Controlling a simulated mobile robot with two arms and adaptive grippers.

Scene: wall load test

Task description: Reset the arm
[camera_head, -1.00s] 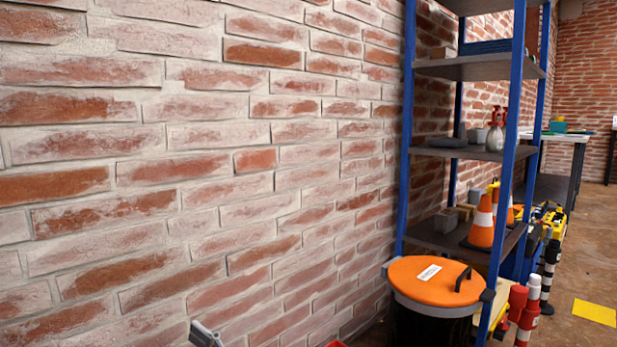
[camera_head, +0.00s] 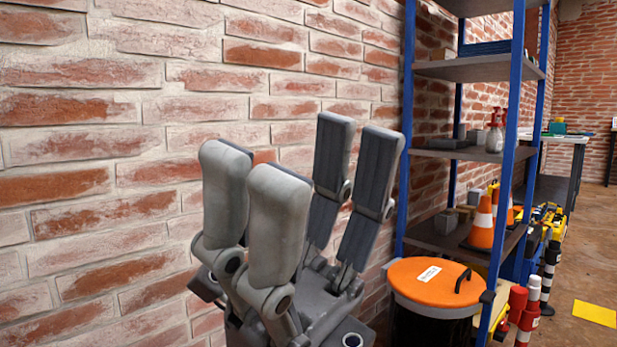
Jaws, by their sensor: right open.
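My right gripper (camera_head: 297,195) stands upright in the lower middle of the head view, in front of the brick wall (camera_head: 110,150). Its grey fingers point up and are spread apart, with nothing between them. It hides part of the wall. Whether it touches the wall cannot be told. My left gripper does not show.
To the right stands a blue-framed shelf (camera_head: 472,153) with orange cones (camera_head: 483,224) and spray bottles (camera_head: 495,135). A black bin with an orange lid (camera_head: 434,283) is just right of my gripper. A yellow sheet (camera_head: 594,313) lies on the open floor at far right.

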